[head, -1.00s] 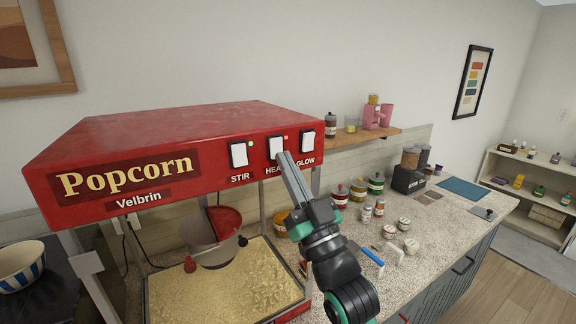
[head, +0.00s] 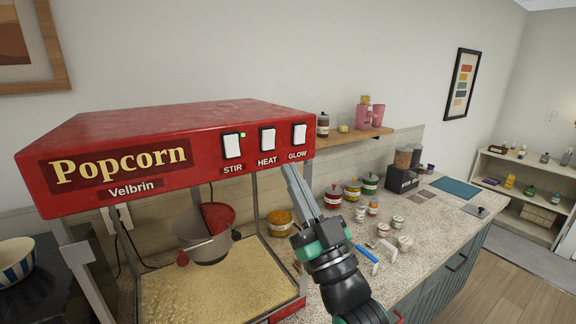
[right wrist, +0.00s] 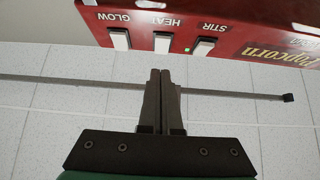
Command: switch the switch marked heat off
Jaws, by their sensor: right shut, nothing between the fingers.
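The red popcorn machine (head: 95,128) has a row of white rocker switches marked STIR, HEAT and GLOW. The HEAT switch (head: 267,139) is in the middle, with no lit lamp beside it. The STIR switch (head: 232,146) has a lit green lamp; the GLOW switch (head: 299,134) shows none. My right gripper (head: 289,168) is shut and empty, its tips just below the panel between the HEAT and GLOW labels. In the right wrist view, upside down, the tips (right wrist: 160,74) are near the HEAT switch (right wrist: 162,71); contact cannot be told. My left gripper is out of view.
A kettle (head: 205,240) hangs inside the machine over popcorn. A wooden shelf (head: 350,138) with jars and pink cups is to the right. Jars and tubs crowd the counter (head: 440,208) beside my right arm. A striped bowl (head: 15,262) stands at left.

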